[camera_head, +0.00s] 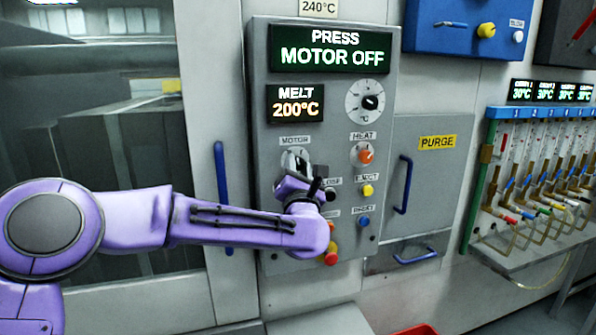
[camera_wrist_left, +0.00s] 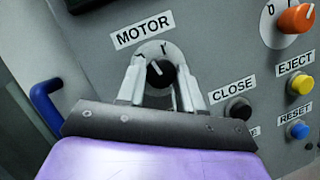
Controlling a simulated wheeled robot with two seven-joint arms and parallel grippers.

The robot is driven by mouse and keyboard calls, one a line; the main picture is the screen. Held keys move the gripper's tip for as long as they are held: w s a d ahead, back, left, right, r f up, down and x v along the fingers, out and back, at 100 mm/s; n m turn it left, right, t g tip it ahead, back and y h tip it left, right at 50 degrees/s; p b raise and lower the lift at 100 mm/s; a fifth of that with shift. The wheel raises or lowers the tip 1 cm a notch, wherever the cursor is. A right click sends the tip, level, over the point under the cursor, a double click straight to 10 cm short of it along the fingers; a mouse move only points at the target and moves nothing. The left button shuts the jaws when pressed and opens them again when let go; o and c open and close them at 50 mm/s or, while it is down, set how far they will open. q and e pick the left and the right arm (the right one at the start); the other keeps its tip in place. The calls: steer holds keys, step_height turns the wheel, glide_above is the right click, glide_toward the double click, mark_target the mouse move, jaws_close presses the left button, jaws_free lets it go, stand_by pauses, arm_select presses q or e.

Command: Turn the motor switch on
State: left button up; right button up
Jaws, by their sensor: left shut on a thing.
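The motor switch (camera_wrist_left: 159,74) is a black round knob with a white pointer line, under the MOTOR label on the grey control panel (camera_head: 262,150). In the left wrist view its pointer leans to the upper left. My left gripper (camera_head: 297,165) is at the switch in the head view. In the left wrist view my left gripper (camera_wrist_left: 160,76) has one finger on each side of the knob and is shut on it. In the head view the gripper hides most of the knob. The panel display (camera_head: 330,48) reads "PRESS MOTOR OFF". My right gripper is not in view.
A black CLOSE button (camera_wrist_left: 238,107), a yellow EJECT button (camera_head: 367,190) and a blue RESET button (camera_head: 363,222) sit close by. An orange HEAT knob (camera_head: 365,156) is to the right. Blue door handles (camera_head: 222,195) flank the panel.

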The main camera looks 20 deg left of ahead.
arm_select(q)
steer(key=m+h, duration=0.1)
steer(key=m, duration=0.1)
steer(key=shift+r+m+p, duration=0.1)
steer(key=shift+m+p, duration=0.2)
steer(key=m+h, duration=0.1)
steer(key=m+p, duration=0.1)
steer(key=m, duration=0.1)
steer(key=shift+a+r+g+h+p, duration=0.1)
steer(key=shift+r+g+h+p, duration=0.05)
steer(key=shift+g+h+p, duration=0.2)
steer(key=m+g+h+p, duration=0.1)
steer(key=m+p, duration=0.1)
steer(key=m, duration=0.1)
steer(key=shift+s+m+p, duration=0.1)
steer(key=shift+m+p, duration=0.2)
steer(key=shift+p, duration=0.05)
steer(key=shift+m+g+h+p, duration=0.25)
steer(key=shift+m+p, duration=0.6)
steer(key=shift+m, duration=0.15)
steer(key=o, duration=1)
steer(key=shift+o, duration=0.2)
steer(key=shift+s, duration=0.1)
